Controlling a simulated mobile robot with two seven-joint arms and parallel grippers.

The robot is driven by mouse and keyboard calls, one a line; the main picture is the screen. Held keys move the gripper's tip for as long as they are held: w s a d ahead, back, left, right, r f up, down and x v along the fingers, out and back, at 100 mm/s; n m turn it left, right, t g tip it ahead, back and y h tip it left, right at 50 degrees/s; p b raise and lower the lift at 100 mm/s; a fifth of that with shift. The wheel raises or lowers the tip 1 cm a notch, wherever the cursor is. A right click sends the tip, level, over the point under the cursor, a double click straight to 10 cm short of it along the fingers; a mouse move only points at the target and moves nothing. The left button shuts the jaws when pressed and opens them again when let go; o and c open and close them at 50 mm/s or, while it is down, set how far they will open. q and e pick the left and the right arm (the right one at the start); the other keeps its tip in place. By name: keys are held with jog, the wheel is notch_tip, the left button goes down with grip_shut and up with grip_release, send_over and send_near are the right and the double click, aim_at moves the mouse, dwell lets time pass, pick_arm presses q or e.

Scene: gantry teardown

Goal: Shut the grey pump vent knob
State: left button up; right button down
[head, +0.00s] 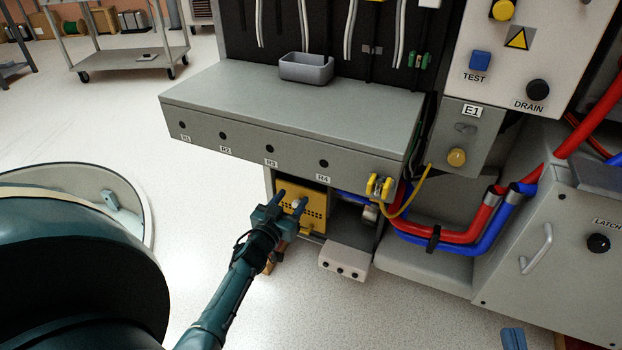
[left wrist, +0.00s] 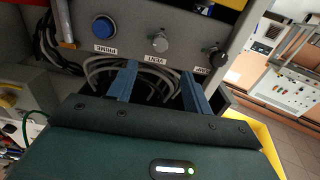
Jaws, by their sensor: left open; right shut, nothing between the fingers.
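The grey vent knob (left wrist: 160,41) is on a grey control panel (left wrist: 130,38) in the left wrist view, above the VENT label. My left gripper (left wrist: 159,70) is open, with its two blue fingers apart below the knob in that view. The knob is not between the fingers. In the head view the left gripper (head: 291,197) reaches under the bench, in front of a yellow perforated box (head: 316,199). I cannot make out the vent knob clearly in the head view. My right gripper (head: 514,338) shows only as blue fingertips at the bottom edge, shut and empty.
A blue PRIME button (left wrist: 104,27) and a dark knob (left wrist: 215,56) flank the vent knob. Cables hang below the panel. The grey bench (head: 280,95) overhangs the left gripper. Red hoses (head: 460,236) and a grey cabinet (head: 560,255) are at right.

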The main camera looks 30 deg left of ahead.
pick_arm(q)
jog(key=w+a+b, duration=0.1)
jog(key=w+b, duration=0.3)
jog(key=w, duration=0.6)
jog(key=shift+a, duration=0.2)
pick_arm(e)
jog(key=shift+a+r+t+y, duration=0.2)
jog(key=shift+a+t+y, duration=0.15)
jog(key=shift+y, duration=0.15)
pick_arm(q)
jog(key=c, duration=1)
jog(key=shift+o, duration=0.2)
pick_arm(e)
jog(key=shift+w+f, duration=0.1)
